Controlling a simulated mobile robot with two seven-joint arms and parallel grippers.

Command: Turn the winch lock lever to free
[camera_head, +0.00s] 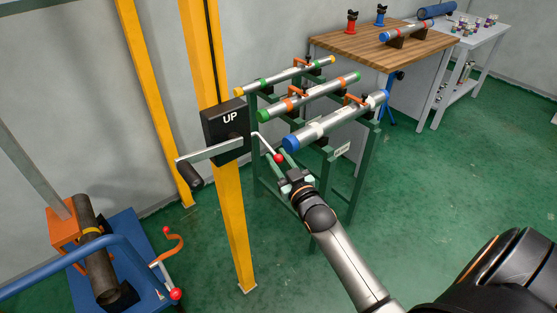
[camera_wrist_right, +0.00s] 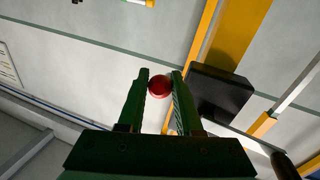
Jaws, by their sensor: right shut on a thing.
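The winch is a black box (camera_head: 226,130) marked UP on a yellow post. Its lock lever (camera_head: 265,143) is a thin bent silver rod that comes out of the box's right side and slopes down to a red ball knob (camera_head: 279,158). My right gripper (camera_head: 283,165) is at the knob, shut on it. In the right wrist view, the red knob (camera_wrist_right: 159,88) sits between the green fingers, near their tips, and the black box (camera_wrist_right: 220,92) is to the right. My left gripper is not in view.
The winch crank (camera_head: 210,151) with a black handle sticks out left of the box. A green rack (camera_head: 343,180) with several pipes stands just behind my right gripper. A blue cart (camera_head: 125,232) with a pipe vise is at lower left. Green floor is open at right.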

